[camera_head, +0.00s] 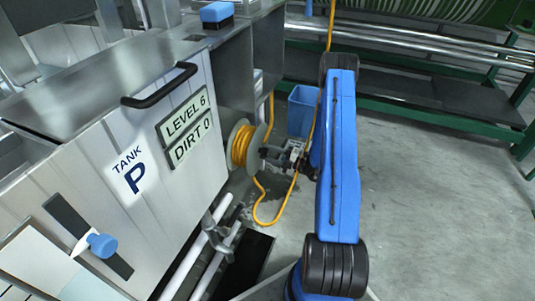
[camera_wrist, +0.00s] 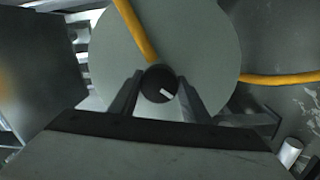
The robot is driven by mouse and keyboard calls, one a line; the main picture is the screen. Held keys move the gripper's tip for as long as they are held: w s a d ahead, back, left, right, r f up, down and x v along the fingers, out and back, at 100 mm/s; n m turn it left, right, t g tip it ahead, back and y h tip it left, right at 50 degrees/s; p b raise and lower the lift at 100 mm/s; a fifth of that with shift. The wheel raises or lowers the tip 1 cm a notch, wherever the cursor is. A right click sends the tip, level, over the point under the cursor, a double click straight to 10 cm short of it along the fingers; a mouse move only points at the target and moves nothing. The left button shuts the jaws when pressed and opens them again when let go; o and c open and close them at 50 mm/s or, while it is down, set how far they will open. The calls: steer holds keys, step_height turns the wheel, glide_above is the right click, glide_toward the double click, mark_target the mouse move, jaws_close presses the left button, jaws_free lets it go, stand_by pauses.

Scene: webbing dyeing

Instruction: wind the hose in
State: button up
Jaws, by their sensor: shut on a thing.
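The hose reel (camera_head: 226,150) is mounted on the side of the tank (camera_head: 165,150), with several turns of yellow hose (camera_head: 240,146) on its drum. From the reel, hose hangs in a loop near the floor and rises again past my blue arm. In the wrist view the grey reel disc (camera_wrist: 205,45) fills the upper middle, with yellow hose (camera_wrist: 137,30) crossing in front of it. My gripper (camera_wrist: 160,100) is shut on a round black knob (camera_wrist: 160,82) with a white mark, at the disc. In the head view my gripper (camera_head: 268,155) is at the reel's right side.
A blue bin (camera_head: 302,110) stands on the floor behind my arm. A green-framed rack (camera_head: 430,105) with metal rollers runs along the back. Pipes (camera_head: 205,255) and a dark floor opening (camera_head: 245,262) lie below the reel. Floor at the right is clear.

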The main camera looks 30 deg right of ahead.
steer(key=shift+w+d+r, duration=0.1)
steer(key=o, duration=1)
steer(key=v, duration=1.7)
steer(key=shift+d, duration=0.15)
